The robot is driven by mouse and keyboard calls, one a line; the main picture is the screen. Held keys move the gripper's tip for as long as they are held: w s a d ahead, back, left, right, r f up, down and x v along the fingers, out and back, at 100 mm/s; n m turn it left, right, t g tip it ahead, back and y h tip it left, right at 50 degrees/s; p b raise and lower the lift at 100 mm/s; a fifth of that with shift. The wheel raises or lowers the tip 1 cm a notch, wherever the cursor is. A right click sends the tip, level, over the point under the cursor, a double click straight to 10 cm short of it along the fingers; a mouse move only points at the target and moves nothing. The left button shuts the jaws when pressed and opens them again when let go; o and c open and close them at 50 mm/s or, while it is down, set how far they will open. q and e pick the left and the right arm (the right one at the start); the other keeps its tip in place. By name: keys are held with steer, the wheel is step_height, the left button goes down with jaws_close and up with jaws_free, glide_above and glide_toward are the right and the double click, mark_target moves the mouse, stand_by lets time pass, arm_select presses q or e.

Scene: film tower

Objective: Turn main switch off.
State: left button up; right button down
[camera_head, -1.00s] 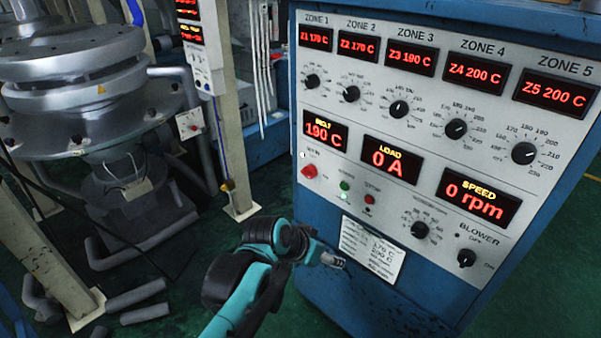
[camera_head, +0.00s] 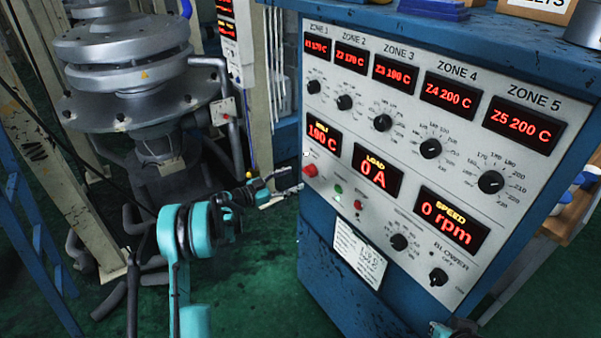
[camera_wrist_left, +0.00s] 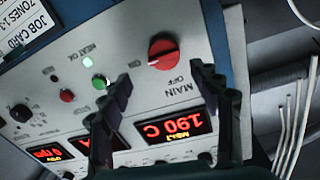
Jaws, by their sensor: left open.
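The main switch (camera_head: 309,170) is a red rotary knob at the left edge of the control panel (camera_head: 400,205). In the left wrist view the knob (camera_wrist_left: 162,52) shows large beside the words MAIN and OFF, with a small white mark at its lower left. My left gripper (camera_head: 288,182) is just left of the knob in the head view. In the wrist view its two dark fingers (camera_wrist_left: 160,74) are open and empty, with the knob beyond and between their tips. I see no contact. Part of my right arm shows at the bottom edge; its gripper does not show.
Red displays and black dials fill the panel above. A job card (camera_head: 359,254) hangs below. A grey machine (camera_head: 125,90) stands at the left. Green floor is free in front of the cabinet.

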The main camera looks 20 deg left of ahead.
mark_target(306, 172)
arm_select(q)
steer(key=shift+t, duration=0.3)
steer(key=x, duration=0.2)
steer(key=b+x, duration=0.1)
steer(key=x, duration=0.1)
steer(key=b+x, duration=0.1)
steer(key=x, duration=0.2)
steer(key=shift+w+a+f, duration=0.25)
steer(key=shift+a, duration=0.05)
steer(key=shift+c, duration=0.2)
steer(key=c, duration=1.1)
